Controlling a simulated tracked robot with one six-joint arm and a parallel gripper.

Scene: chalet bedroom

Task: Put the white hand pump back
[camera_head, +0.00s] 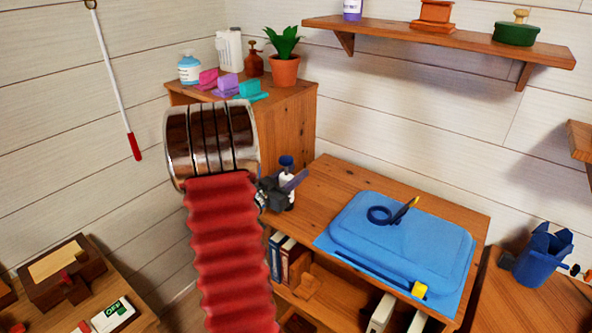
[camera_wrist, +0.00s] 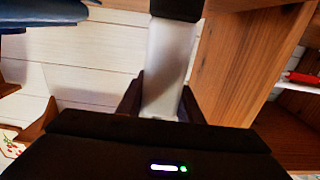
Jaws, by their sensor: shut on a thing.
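The white hand pump (camera_head: 287,188) has a pale body and a dark blue top. My gripper (camera_head: 278,190) is shut around its body, and the pump looks upright in the head view. It appears at the left end of the wooden desk (camera_head: 325,187); I cannot tell whether its base touches anything. In the wrist view the pump's pale body (camera_wrist: 168,65) stands between the two dark fingers (camera_wrist: 160,103), with its dark part at the top edge of the picture. My red bellows arm hides part of the head view.
A wooden cabinet (camera_head: 300,115) behind holds a potted plant (camera_head: 285,68), a brown spray bottle (camera_head: 253,60), a white jug (camera_head: 229,50) and coloured blocks. A blue mat or case (camera_head: 400,240) covers much of the desk. A wall shelf (camera_head: 450,45) hangs above, and a blue container (camera_head: 543,255) stands at right.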

